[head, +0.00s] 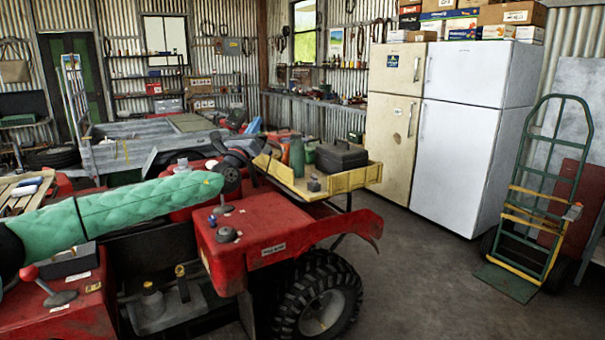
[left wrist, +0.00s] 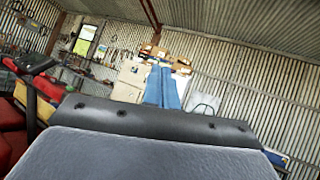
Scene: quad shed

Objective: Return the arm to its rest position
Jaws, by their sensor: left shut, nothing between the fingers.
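My right gripper is not in view.
The quad's yellow rack (head: 335,182) holds a black toolbox (head: 341,156). A white fridge (head: 455,160) and a green hand truck (head: 540,200) stand to the right. A grey trailer (head: 130,150) is at the back left. The concrete floor (head: 410,285) is clear at front right.

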